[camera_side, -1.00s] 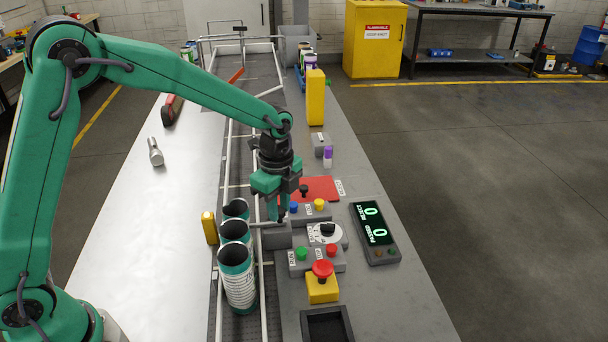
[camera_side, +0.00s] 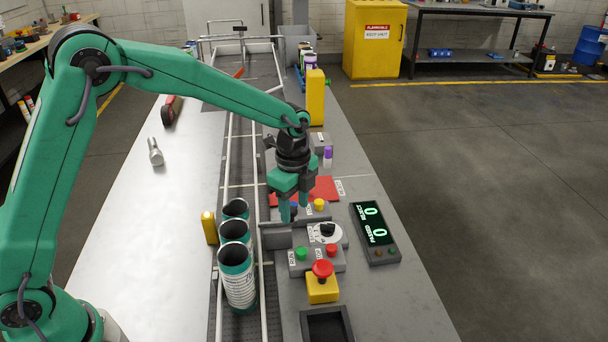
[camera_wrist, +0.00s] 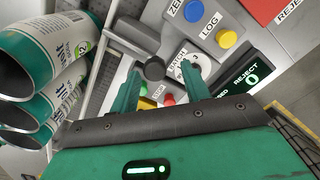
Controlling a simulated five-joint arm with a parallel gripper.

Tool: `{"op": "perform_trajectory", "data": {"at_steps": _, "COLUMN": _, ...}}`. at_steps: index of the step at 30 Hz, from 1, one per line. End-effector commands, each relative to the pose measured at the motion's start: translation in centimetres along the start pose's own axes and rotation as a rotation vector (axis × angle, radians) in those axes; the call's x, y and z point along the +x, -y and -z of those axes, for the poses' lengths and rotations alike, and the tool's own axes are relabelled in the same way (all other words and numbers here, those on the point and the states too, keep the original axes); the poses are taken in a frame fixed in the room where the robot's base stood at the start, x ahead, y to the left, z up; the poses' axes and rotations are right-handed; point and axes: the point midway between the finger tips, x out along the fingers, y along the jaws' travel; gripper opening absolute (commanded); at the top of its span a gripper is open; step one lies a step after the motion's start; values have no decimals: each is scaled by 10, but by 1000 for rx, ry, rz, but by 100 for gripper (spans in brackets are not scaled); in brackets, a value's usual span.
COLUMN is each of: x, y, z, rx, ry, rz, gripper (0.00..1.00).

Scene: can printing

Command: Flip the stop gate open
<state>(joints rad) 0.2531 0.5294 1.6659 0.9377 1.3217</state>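The stop gate (camera_side: 276,237) is a grey block with a plate, at the conveyor's right rail beside the front cans. In the wrist view a grey bar (camera_wrist: 132,38), apparently the gate, lies between the cans and the panel. My gripper (camera_side: 294,212) hangs just above and behind the gate, close to the blue button. In the wrist view my gripper (camera_wrist: 160,74) is open, with its two fingers apart. A round black knob (camera_wrist: 154,68) shows between the fingertips; I cannot tell whether they touch anything.
Open-topped green-and-white cans (camera_side: 240,280) stand in a row on the conveyor. Right of the gate are a dial (camera_side: 328,232), green and red buttons (camera_side: 316,255), a red emergency button (camera_side: 322,270) and a counter display (camera_side: 374,228). A yellow block (camera_side: 209,227) stands left of the cans.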

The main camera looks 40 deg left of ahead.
Motion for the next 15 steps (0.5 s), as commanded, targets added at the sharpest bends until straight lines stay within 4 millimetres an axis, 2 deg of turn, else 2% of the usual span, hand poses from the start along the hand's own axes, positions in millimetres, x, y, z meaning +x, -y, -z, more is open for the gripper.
{"op": "perform_trajectory", "data": {"at_steps": 10, "x": -1, "y": -1, "z": -2, "rx": -3, "ry": 1, "rz": -6, "gripper": 46}}
{"op": "perform_trajectory", "data": {"at_steps": 15, "x": -11, "y": -1, "z": -2, "rx": -3, "ry": 1, "rz": -4, "gripper": 46}}
